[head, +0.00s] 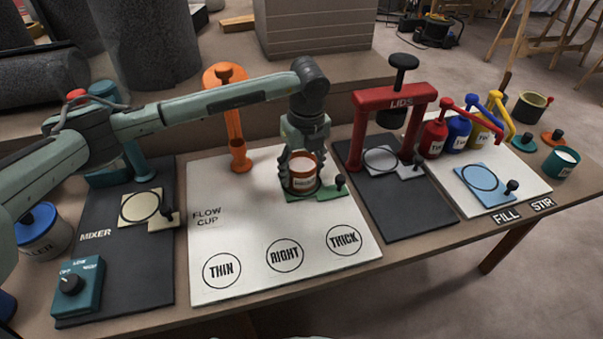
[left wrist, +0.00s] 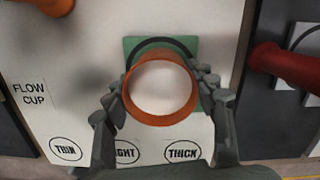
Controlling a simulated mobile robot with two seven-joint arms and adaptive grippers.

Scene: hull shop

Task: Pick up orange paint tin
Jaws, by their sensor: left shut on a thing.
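The orange paint tin (head: 303,171) stands upright at the green plate (head: 325,193) on the white flow cup board. It holds pale paint and has a light band on its side. My left gripper (head: 303,178) comes from above with a finger on each side of the tin, shut on it. In the left wrist view the tin (left wrist: 160,90) sits between the fingers, its open top facing the camera. I cannot tell whether its base touches the plate. My right gripper does not show.
The orange flow cup stand (head: 237,135) is left of the tin. The red lids press (head: 395,100) is close on the right. The mixer board (head: 125,250) lies at left. A teal tin (head: 562,163) stands far right. The THIN, RIGHT and THICK circles (head: 285,255) are clear.

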